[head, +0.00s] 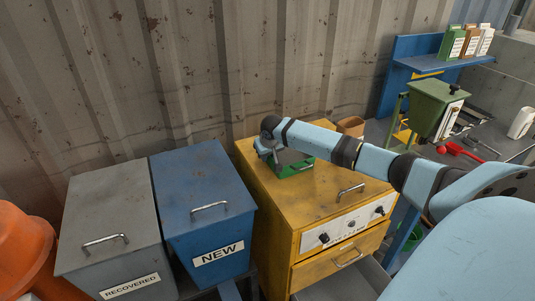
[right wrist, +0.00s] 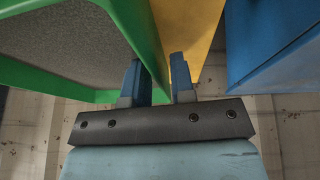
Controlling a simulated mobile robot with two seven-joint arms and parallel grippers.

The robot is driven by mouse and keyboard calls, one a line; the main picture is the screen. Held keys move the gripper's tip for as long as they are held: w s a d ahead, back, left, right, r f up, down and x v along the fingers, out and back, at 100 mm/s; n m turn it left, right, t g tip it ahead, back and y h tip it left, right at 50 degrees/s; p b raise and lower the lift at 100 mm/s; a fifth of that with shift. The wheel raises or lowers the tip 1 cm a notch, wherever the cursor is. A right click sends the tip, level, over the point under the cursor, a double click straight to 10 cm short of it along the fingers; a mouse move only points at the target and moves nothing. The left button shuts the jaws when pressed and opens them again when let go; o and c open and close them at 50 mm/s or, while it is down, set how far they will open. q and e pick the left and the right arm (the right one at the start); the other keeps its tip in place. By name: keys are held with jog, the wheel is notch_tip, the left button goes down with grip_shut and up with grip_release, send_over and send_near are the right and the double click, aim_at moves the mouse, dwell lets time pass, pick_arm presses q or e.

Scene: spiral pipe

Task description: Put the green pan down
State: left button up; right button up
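The green pan (head: 305,167) has green walls and a dark grey inner face. It is at the back left of the yellow cabinet's top (head: 290,200); I cannot tell whether it rests there or hangs just above. My right gripper (head: 266,148) is at the pan's left side, partly hidden by my own wrist. In the right wrist view, the two blue fingers (right wrist: 158,82) stand on either side of the pan's green wall (right wrist: 152,40), close against it. My left gripper is not in view.
A blue bin marked NEW (head: 200,190) stands left of the cabinet, with a grey RECOVERED bin (head: 108,215) beyond it. A corrugated wall (head: 200,80) is behind. A green hopper (head: 435,100) stands at right. The cabinet top's front is clear.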

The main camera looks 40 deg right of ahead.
jog(key=shift+r, duration=0.15)
jog(key=v, duration=1.2)
jog(key=shift+b, duration=0.3)
